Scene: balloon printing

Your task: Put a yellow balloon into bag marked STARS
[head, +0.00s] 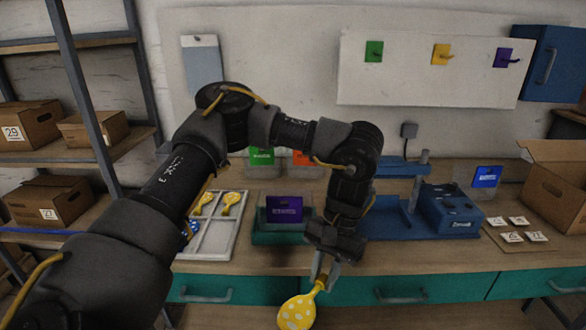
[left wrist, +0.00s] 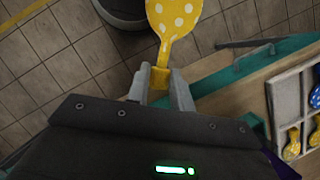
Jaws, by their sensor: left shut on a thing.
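My left gripper (head: 320,277) is shut on the neck of a yellow balloon (head: 298,312) with white dots. The balloon hangs below the fingers, in front of the teal drawers. In the left wrist view the fingers (left wrist: 160,86) pinch the balloon's neck, and its dotted body (left wrist: 172,18) points away from the gripper. Bags or holders with coloured labels stand on the table: purple (head: 285,210), green (head: 262,157), orange (head: 302,159) and blue (head: 487,177). Their words are too blurred to tell which is STARS. My right gripper is not in view.
A white divided tray (head: 232,240) holds yellow and blue balloons; it shows in the left wrist view (left wrist: 272,98). A blue machine (head: 450,210) stands right of my arm. Cards (head: 512,237) and an open cardboard box (head: 555,190) are at the right. Shelves with boxes stand left.

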